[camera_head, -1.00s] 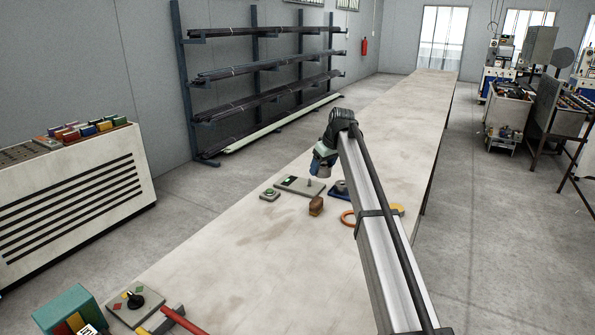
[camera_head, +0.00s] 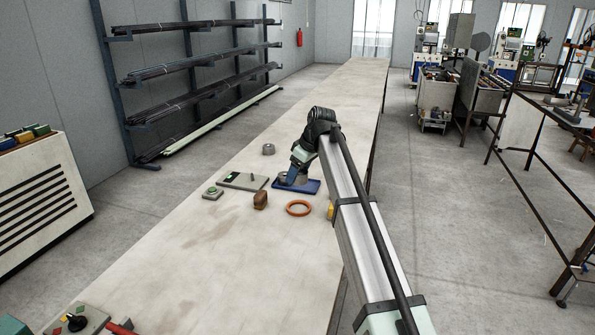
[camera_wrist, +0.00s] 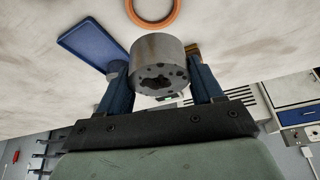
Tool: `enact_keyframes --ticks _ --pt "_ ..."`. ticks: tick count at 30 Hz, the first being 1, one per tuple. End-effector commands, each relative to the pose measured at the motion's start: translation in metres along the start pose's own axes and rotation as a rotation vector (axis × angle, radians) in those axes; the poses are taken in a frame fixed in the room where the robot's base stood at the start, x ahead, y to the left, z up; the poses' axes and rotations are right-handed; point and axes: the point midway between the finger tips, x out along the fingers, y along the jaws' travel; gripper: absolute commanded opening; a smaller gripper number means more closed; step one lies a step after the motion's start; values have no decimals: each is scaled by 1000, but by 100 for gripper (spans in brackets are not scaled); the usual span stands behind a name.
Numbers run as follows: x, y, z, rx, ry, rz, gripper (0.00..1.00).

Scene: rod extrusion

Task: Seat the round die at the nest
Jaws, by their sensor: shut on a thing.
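A grey metal round die (camera_wrist: 158,62) with an irregular hole in its face sits between the blue fingers of my gripper (camera_wrist: 160,82), in the wrist view. My gripper (camera_head: 294,177) is shut on it. In the head view they are over the blue tray (camera_head: 312,187), and the die is hard to make out. The tray also shows in the wrist view (camera_wrist: 88,42). A grey plate (camera_head: 233,184) with a green patch and a short upright peg lies just left of the tray. I cannot tell which fixture is the nest.
A grey round piece (camera_head: 268,149) stands behind the tray. An orange ring (camera_head: 298,208), a brown block (camera_head: 260,200) and a small green-topped box (camera_head: 212,193) lie nearer. A yellow item (camera_head: 331,211) is partly hidden by my arm.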

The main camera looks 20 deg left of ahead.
Motion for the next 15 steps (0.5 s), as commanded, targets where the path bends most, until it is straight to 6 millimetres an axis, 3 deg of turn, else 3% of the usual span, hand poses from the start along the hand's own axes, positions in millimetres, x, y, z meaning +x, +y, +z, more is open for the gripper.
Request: enact_keyframes --ticks 15 --pt "6 0 2 1 1 1 17"
